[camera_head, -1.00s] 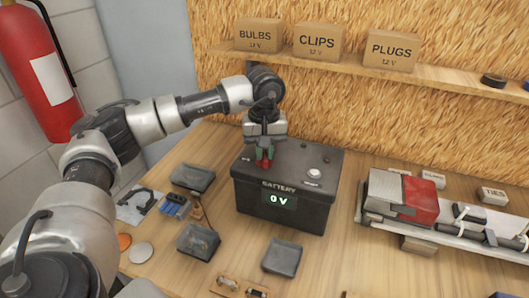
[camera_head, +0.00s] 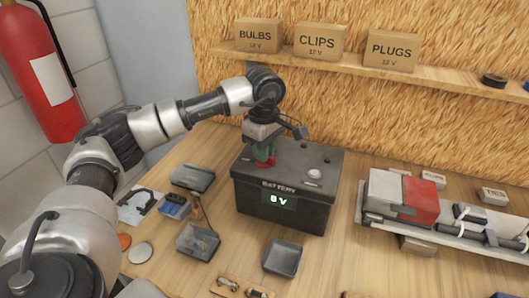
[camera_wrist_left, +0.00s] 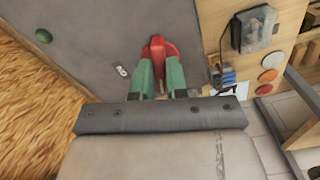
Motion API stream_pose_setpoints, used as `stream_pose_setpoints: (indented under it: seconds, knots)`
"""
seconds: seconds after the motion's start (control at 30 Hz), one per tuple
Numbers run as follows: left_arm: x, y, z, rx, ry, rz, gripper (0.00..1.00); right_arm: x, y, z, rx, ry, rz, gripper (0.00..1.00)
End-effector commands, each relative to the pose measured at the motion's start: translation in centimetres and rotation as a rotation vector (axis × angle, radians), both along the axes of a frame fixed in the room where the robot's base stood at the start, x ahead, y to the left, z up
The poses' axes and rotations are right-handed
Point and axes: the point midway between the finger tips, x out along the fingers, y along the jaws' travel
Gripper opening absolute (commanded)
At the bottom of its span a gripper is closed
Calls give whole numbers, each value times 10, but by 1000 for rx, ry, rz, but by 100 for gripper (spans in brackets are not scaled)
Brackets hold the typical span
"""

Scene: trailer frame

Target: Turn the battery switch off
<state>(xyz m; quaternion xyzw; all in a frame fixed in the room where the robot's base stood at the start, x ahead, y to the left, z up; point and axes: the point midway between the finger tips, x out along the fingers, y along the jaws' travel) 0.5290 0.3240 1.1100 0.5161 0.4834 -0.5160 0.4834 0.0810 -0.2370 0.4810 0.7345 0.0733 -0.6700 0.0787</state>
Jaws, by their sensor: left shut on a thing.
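The dark battery box (camera_head: 283,212) stands on the wooden bench, and its front display (camera_head: 279,200) reads 0 V. A red switch handle (camera_head: 266,162) sits on the left part of the box's lid. It also shows in the left wrist view (camera_wrist_left: 158,47), between the green fingertips. My left gripper (camera_head: 263,153) points down over the lid and is shut on the red switch handle (camera_wrist_left: 162,75). The lower part of the handle is hidden by the fingers. My right gripper is not in view.
Small dark trays (camera_head: 192,178) and a blue block (camera_head: 174,206) lie left of the box; another tray (camera_head: 283,258) lies in front. A rail with a red and white unit (camera_head: 398,197) is at right. A shelf with cardboard boxes (camera_head: 319,42) hangs behind.

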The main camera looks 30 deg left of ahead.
Motion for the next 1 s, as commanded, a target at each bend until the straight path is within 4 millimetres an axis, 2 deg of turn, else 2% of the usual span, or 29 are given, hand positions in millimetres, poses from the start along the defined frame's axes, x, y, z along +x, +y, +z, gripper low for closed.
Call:
stream_pose_setpoints:
  seconds: [0.1, 0.4, 0.67, 0.87, 0.9, 1.0]
  knots:
    - [0, 0, -1, -1, 2, 81, 1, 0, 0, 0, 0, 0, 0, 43]
    - [0, 0, -1, -1, 1, 109, 1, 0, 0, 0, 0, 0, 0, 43]
    - [0, 0, -1, 0, 3, 341, 1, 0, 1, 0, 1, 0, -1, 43]
    - [0, 0, -1, 0, 2, 354, 2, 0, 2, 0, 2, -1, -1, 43]
    - [0, 0, -1, 0, 2, 354, 20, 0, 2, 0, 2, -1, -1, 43]
    - [0, 0, -1, 0, 2, 353, 35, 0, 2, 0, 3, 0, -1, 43]
